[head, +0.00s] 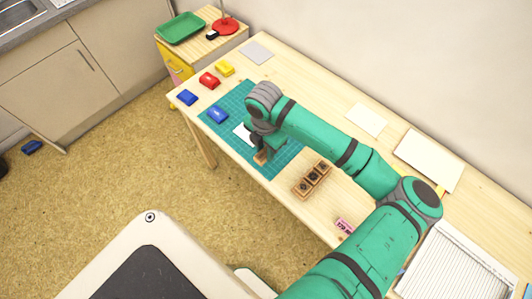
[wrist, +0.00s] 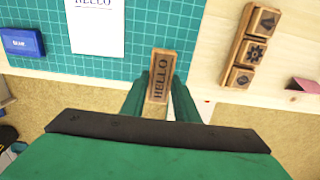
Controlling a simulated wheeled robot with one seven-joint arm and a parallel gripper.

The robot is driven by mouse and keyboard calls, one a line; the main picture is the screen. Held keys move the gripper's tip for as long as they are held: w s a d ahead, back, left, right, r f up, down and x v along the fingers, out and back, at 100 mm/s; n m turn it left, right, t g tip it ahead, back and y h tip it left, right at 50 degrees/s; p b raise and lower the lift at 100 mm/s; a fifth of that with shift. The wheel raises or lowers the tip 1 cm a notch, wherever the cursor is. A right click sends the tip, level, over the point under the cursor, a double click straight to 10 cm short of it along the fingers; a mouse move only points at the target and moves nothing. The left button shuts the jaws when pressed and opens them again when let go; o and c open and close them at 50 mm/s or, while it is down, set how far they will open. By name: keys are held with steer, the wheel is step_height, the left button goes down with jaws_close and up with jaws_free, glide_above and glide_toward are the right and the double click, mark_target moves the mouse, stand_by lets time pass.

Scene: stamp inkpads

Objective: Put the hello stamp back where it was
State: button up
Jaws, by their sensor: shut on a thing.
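The hello stamp (wrist: 160,77) is a wooden block with HELLO on its top, seen in the wrist view. My gripper (wrist: 160,98) is shut on it, one finger on each side. In the head view my gripper (head: 264,150) is over the front edge of the green cutting mat (head: 280,158), with the stamp (head: 260,157) below it. I cannot tell whether the stamp touches the mat. A white paper (wrist: 98,30) printed with HELLO lies on the mat. A wooden holder (wrist: 247,47) with several picture stamps stands right of the mat.
A blue inkpad (head: 217,114) lies on the mat's left part. Blue (head: 187,97), red (head: 209,80) and yellow (head: 225,69) inkpads lie beyond it. A pink item (head: 345,226) lies near the front edge, right of the holder. Bare table lies around the holder.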

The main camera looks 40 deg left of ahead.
steer(key=shift+w+a+f, duration=0.1)
steer(key=shift+w+f, duration=0.15)
steer(key=shift+f, duration=0.15)
steer(key=shift+w+a+f, duration=0.1)
steer(key=shift+w+f, duration=0.1)
steer(key=shift+f, duration=1.5)
steer(key=shift+f, duration=0.15)
steer(key=o, duration=0.9)
step_height(320, 180, up, 12)
steer(key=shift+r, duration=0.15)
